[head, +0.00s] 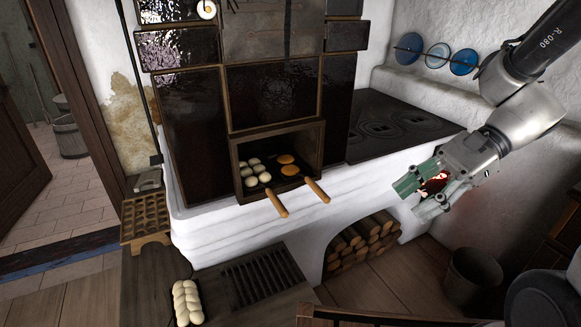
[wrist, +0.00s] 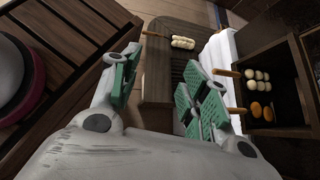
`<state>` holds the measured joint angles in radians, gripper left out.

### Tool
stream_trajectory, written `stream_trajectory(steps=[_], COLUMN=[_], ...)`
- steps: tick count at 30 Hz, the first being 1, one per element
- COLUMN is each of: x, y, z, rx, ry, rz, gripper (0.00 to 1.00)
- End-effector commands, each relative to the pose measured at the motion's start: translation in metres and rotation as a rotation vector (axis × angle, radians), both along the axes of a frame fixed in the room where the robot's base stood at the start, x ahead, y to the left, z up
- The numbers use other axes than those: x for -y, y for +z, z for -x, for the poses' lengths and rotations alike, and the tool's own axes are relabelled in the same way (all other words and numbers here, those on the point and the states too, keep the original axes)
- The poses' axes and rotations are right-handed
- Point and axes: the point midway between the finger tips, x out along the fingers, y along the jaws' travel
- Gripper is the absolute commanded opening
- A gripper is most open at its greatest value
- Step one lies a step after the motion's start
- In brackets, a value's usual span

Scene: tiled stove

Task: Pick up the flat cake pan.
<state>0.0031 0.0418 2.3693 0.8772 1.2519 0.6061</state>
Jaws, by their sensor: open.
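The flat cake pan (head: 317,190) lies in the open oven niche at the right, with orange-brown flat cakes on it. Its wooden handle sticks out of the opening toward the front. In the wrist view the pan's handle (wrist: 236,111) shows at the right, beyond my right finger. Its dark plate is hard to make out in the shadow. My gripper (head: 410,200) is open and empty, to the right of the handle and apart from it, in front of the white stove wall. In the wrist view the green-padded fingers (wrist: 163,60) stand wide apart.
A second pan with pale buns (head: 277,204) lies close on the left in the niche (head: 236,170). A braided loaf (head: 186,302) is on the low bench (head: 150,285). Firewood (head: 360,246) fills the arch below. A bucket (head: 474,275) stands at the right.

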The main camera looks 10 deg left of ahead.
Motion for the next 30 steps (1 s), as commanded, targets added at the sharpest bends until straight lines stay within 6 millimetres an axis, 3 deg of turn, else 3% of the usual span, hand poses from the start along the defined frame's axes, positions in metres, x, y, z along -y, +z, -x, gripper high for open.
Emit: stream_trajectory(steps=[3,6,8,12,16,21,25,30], x=[-0.043,-0.074,-0.088,-0.111,-0.116,-0.111,-0.109,-0.122], y=[-0.017,-0.034,-0.048,-0.094,-0.147,-0.198,-0.217,-0.222], z=[-0.030,-0.063,-0.086,-0.139,-0.181,-0.207,-0.216,-0.226], rx=[-0.320,-0.591,-0.751,-1.112,-1.385,-1.585,-1.648,-1.664], ry=[-0.218,-0.407,-0.517,-0.773,-0.979,-1.143,-1.200,-1.214], rz=[-0.139,-0.251,-0.316,-0.464,-0.588,-0.699,-0.740,-0.749], gripper=[0.45,0.45,0.45,0.45,0.45,0.45,0.45,0.45])
